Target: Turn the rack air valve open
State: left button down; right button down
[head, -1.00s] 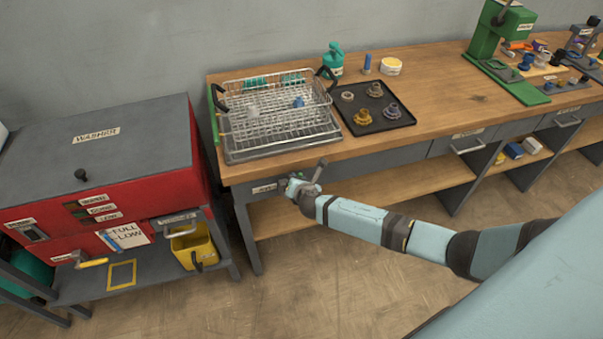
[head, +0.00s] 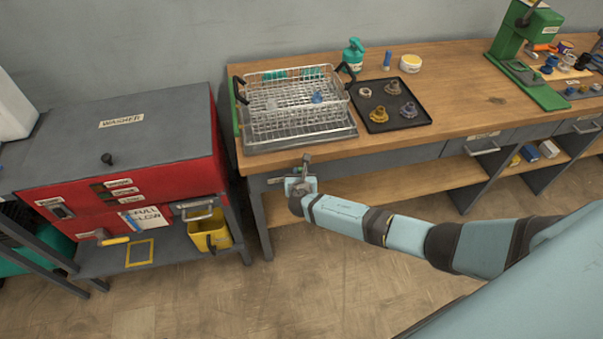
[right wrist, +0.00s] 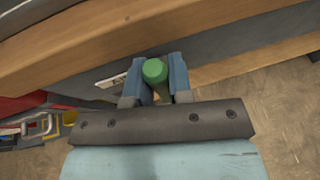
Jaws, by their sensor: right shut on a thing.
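My right gripper (head: 300,186) is at the front face of the wooden bench, just under the top's edge, near the left leg. In the right wrist view its two blue fingers (right wrist: 154,82) are shut on a green round-ended knob (right wrist: 155,70), which looks like the handle of the rack air valve. The valve's body is hidden behind the knob and the gripper. A pale label (head: 276,180) is on the bench face just left of the gripper; its text is too small to read. My left gripper is in neither view.
The bench top (head: 455,88) overhangs close above the gripper. A wire basket (head: 297,107) and a black tray (head: 377,125) with several parts stand on it. A red washer (head: 185,165) and a yellow bin (head: 210,238) are to the left. The floor in front is clear.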

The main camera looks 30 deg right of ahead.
jog(key=c, duration=1)
grip_release()
jog(key=shift+c, duration=0.2)
jog(key=v, duration=1.4)
jog(key=shift+w, duration=0.1)
